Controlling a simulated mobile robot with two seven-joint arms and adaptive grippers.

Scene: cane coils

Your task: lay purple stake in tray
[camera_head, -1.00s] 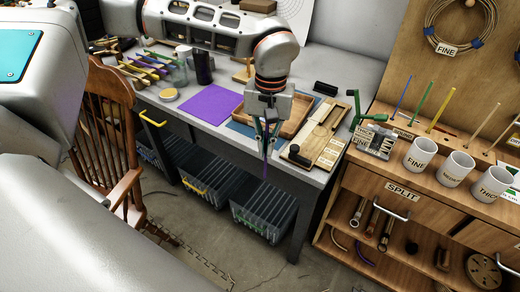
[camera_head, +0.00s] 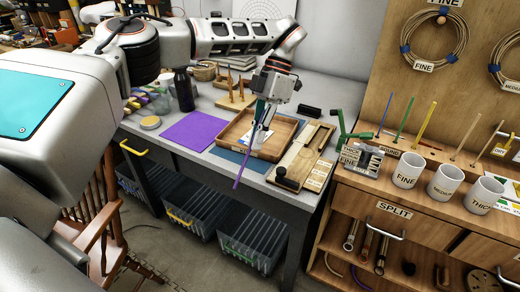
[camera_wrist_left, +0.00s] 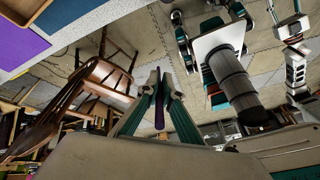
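The purple stake (camera_head: 242,172) is thin and hangs tilted from my left gripper (camera_head: 260,136). Its lower end extends past the tray's front edge toward the front of the table. The stake also shows between the closed fingers in the left wrist view (camera_wrist_left: 159,112). The shallow wooden tray (camera_head: 235,133) sits on the grey table, and my left gripper is over it. I cannot tell the exact height of the stake above the tray's rim. My right gripper does not show in either view.
A purple mat (camera_head: 196,131) lies left of the tray, and a blue mat (camera_head: 229,154) shows under its front edge. A wooden board (camera_head: 298,166) with a black knob is close on the right. A dark bottle (camera_head: 183,92) stands behind at left.

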